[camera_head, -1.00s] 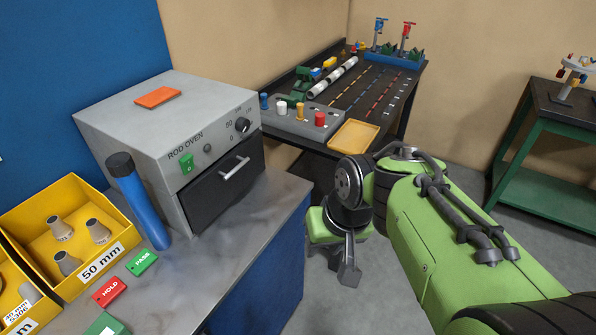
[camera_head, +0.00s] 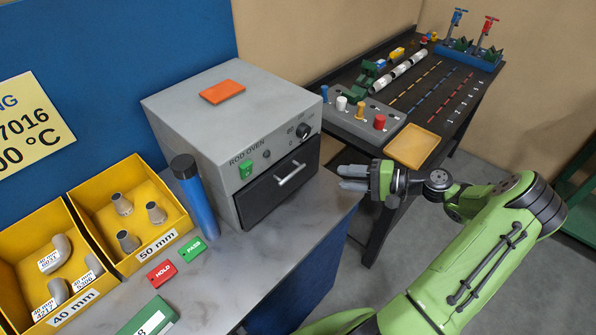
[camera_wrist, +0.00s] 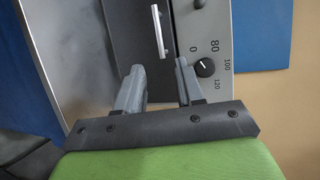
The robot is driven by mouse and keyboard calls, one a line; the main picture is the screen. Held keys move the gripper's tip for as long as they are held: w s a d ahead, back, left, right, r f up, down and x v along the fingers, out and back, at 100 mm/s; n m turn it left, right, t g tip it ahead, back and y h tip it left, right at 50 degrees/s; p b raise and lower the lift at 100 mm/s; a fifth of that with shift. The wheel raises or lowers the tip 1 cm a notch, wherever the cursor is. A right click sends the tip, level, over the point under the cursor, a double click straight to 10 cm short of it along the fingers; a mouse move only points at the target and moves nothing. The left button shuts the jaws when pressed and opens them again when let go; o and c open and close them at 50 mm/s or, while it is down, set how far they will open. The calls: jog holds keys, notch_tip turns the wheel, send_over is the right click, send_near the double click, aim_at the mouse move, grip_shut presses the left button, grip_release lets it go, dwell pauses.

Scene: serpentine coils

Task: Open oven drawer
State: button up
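The grey rod oven (camera_head: 230,135) stands on the bench. Its dark drawer (camera_head: 262,200) is shut flush in the front face, with a silver bar handle (camera_head: 290,174) across it. My gripper (camera_head: 345,178) is to the right of the handle in the head view, apart from it, with its fingers pointing left toward the oven front. In the wrist view, the two fingers (camera_wrist: 160,75) are apart with nothing between them. The handle (camera_wrist: 159,30) shows beyond the fingertips, and the oven's dial (camera_wrist: 205,67) is just right of the right finger.
A blue cylinder (camera_head: 196,195) stands left of the oven. Yellow bins (camera_head: 160,178) with fittings, a red HOLD block (camera_head: 161,273) and a green PASS block (camera_head: 192,249) are on the bench. A dark table (camera_head: 425,120) with a yellow tray (camera_head: 411,147) stands behind my gripper.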

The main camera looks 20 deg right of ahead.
aim_at(295, 174)
jog(key=p+x, duration=0.1)
jog(key=x, duration=1.3)
jog(key=shift+a+f, duration=0.1)
jog(key=shift+a, duration=0.05)
grip_shut()
